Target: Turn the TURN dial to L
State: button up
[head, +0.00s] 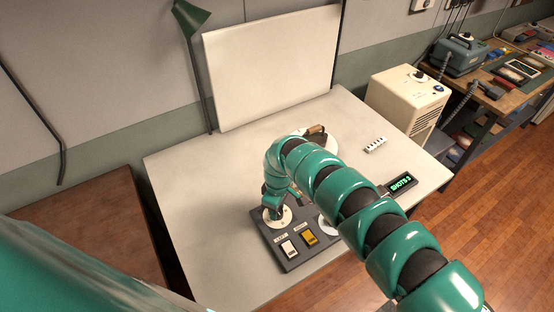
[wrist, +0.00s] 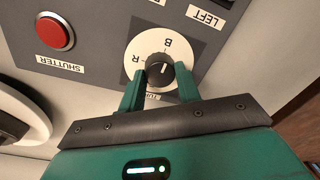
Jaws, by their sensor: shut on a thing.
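The TURN dial (wrist: 158,43) is a white disc with a black knob (wrist: 156,76), set on a dark grey panel. In the wrist view its letters are upside down; B is at the top and R at the upper left. L is not visible. A short pale line shows on the knob; which letter it points to I cannot tell. My gripper (wrist: 160,88) has a finger on each side of the knob and is shut on it. In the head view my gripper (head: 275,208) is down at the panel's back left corner, over the dial's white disc (head: 286,217).
The control panel (head: 268,240) lies on a pale table (head: 185,195). A white rocker (head: 289,249) and a yellow rocker (head: 310,238) are near the dial. A red SHUTTER button (wrist: 54,34) shows in the wrist view. A display (head: 401,184) reads SHOTS 3. The table's left side is clear.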

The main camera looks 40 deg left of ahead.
jog(key=m+b, duration=0.1)
jog(key=m, duration=0.3)
jog(key=m+b, duration=0.1)
jog(key=m, duration=0.3)
jog(key=shift+w+d+m+y, duration=0.1)
jog(key=shift+m+y, duration=0.2)
jog(key=shift+m, duration=0.1)
jog(key=m, duration=0.3)
jog(key=shift+m, duration=0.3)
jog(key=m, duration=0.5)
jog(key=shift+d, duration=0.1)
jog(key=o, duration=1)
